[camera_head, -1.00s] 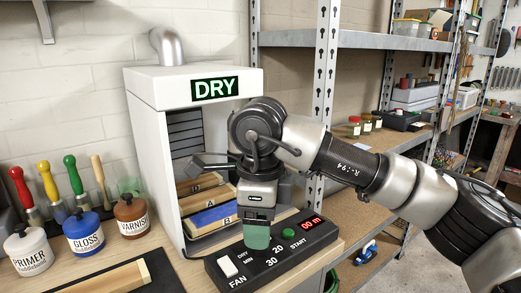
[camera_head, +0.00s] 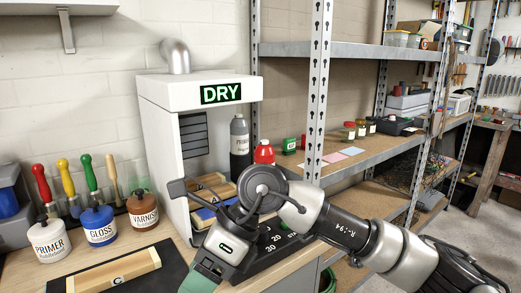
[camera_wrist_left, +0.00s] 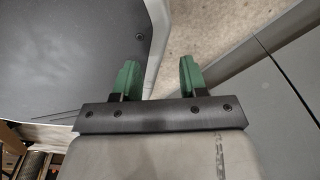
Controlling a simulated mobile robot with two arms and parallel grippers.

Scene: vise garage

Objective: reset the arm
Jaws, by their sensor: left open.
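My right arm comes in from the right in the head view. Its gripper (camera_head: 203,274) points down and to the left in front of the drying cabinet (camera_head: 205,89), over the bench edge. Only part of its green fingers shows, so its opening cannot be told. It holds nothing that I can see. My left gripper (camera_wrist_left: 158,74) shows in the left wrist view, with two green fingers apart and nothing between them. My left arm is not in the head view.
The dark control panel (camera_head: 258,262) lies partly hidden behind my right arm. A board marked C (camera_head: 118,272) rests on a black mat at the front left. Primer (camera_head: 48,240), gloss (camera_head: 99,227) and varnish (camera_head: 144,212) jars stand behind it. Metal shelves (camera_head: 370,150) stand at right.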

